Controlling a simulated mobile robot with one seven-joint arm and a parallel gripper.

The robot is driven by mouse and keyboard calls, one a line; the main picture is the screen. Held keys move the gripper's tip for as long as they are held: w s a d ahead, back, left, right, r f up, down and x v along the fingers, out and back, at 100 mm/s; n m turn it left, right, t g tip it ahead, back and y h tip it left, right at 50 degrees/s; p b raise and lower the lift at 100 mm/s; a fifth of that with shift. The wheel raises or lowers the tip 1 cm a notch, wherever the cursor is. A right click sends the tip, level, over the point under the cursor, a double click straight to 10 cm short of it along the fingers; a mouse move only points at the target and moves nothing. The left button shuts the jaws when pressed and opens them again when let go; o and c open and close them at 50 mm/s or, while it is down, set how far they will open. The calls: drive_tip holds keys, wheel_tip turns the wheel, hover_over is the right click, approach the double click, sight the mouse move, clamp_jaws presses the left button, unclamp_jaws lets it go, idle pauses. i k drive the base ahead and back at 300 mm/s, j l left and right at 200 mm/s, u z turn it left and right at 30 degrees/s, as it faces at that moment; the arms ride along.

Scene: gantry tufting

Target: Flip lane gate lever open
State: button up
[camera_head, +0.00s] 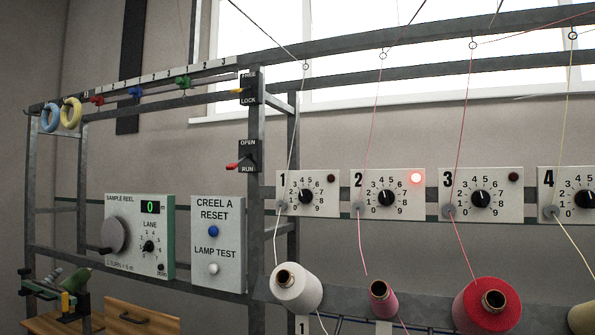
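A black plate (248,156) marked OPEN at the top and RUN at the bottom is fixed to the grey upright post. A red-tipped lever (233,166) sticks out to the left from it, nearer the RUN label. Above it, a second black plate (249,89) is marked LOCK at the bottom, its upper word hard to read. It has a yellow-tipped lever (238,91) sticking out to the left. No label in view reads "lane gate". My gripper is not in view.
Dial panels numbered 1 (308,193) to 4 stand at the right; panel 2 (390,194) has a lit red lamp. Threads run down to spools (296,288). A CREEL A RESET panel (217,275) and a sample reel box (130,262) are at the lower left.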

sight(232, 166)
drive_tip(key=u, duration=0.8)
